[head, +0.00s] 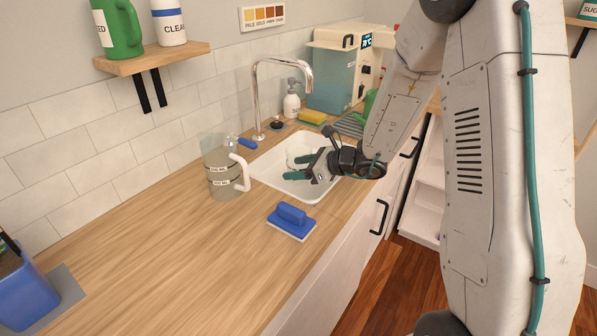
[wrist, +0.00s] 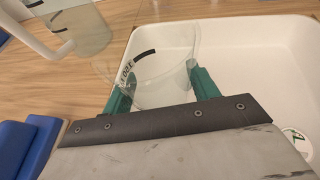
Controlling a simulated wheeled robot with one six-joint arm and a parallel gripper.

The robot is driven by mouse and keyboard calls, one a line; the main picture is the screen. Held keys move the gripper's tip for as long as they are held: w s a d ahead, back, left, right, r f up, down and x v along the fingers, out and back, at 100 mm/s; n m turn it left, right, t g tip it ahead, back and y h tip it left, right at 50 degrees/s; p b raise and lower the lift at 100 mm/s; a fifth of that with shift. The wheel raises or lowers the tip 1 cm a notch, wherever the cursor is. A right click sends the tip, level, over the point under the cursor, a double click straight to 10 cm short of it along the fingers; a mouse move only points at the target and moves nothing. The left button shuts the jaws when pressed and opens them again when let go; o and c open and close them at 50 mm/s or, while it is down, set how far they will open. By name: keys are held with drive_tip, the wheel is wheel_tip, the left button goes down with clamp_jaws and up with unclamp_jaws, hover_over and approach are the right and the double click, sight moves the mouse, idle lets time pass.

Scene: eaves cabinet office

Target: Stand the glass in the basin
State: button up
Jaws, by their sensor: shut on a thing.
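My gripper (head: 297,167) reaches over the white basin (head: 322,187) from the right in the head view. In the wrist view its two green fingers (wrist: 160,90) are shut on a clear glass (wrist: 162,60) with a dark mark and printed figures on its wall. The glass looks upright, and it overlaps the left rim of the basin (wrist: 228,40) in that view. In the head view the glass (head: 297,153) is pale and partly behind the fingers. Its base is hard to see, so I cannot tell whether it touches the basin floor.
A clear measuring jug (head: 221,181) with a white handle stands left of the basin. A blue scrubber (head: 291,218) lies in front. The tap (head: 257,100), soap bottle (head: 291,103) and yellow sponge (head: 312,116) are behind. The counter at left is mostly clear.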

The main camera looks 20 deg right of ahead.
drive_tip(key=shift+f, duration=0.6)
drive_tip(key=shift+f, duration=0.15)
